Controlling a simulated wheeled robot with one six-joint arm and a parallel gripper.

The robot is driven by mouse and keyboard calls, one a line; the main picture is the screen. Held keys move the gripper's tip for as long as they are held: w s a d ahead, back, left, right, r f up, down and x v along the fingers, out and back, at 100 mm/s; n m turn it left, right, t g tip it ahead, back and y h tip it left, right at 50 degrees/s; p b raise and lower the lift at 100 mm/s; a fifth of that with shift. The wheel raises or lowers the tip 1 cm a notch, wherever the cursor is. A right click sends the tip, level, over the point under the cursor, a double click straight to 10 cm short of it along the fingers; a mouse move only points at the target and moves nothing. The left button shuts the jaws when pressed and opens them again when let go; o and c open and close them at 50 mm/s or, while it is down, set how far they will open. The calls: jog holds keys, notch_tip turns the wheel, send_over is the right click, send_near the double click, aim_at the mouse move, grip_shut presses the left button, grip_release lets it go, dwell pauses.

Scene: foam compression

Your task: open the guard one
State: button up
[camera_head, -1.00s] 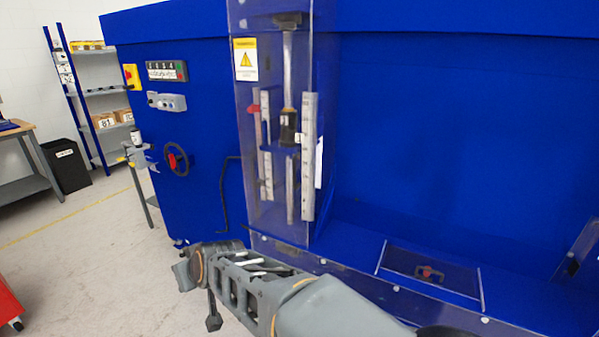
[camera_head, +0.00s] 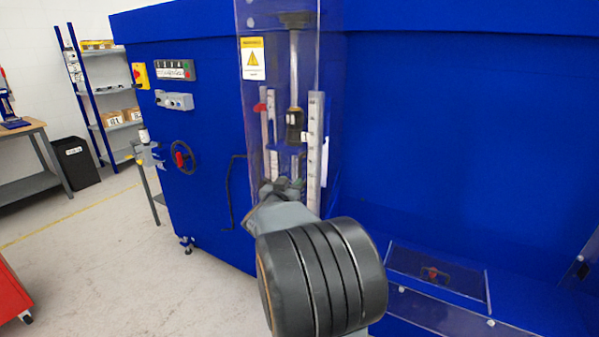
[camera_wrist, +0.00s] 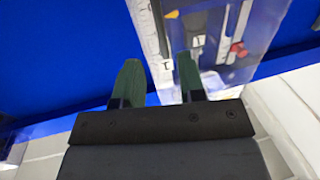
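A tall clear guard (camera_head: 253,130) with a yellow warning label (camera_head: 253,58) stands upright on the front of the blue machine. I take it to be guard one; it looks closed. A small red part (camera_head: 260,107) is at its left side, and also shows in the wrist view (camera_wrist: 237,50). Behind the clear sheet are a vertical rod and pale rulers (camera_head: 314,150). My gripper (camera_head: 282,188) is in front of the guard's lower part, partly hidden by my wrist. In the wrist view my gripper (camera_wrist: 160,82) has two green fingers apart with nothing between them.
A low clear panel with a red knob (camera_head: 432,274) lies at the lower right of the machine. A black handwheel (camera_head: 184,157), a control box (camera_head: 174,100) and a bent black bar (camera_head: 231,195) are on the left.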

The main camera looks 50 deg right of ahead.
aim_at(299, 172)
jog(key=p+x, duration=0.1)
jog(key=x, duration=0.8)
grip_shut()
jog(key=shift+a, duration=0.1)
dwell(0.3)
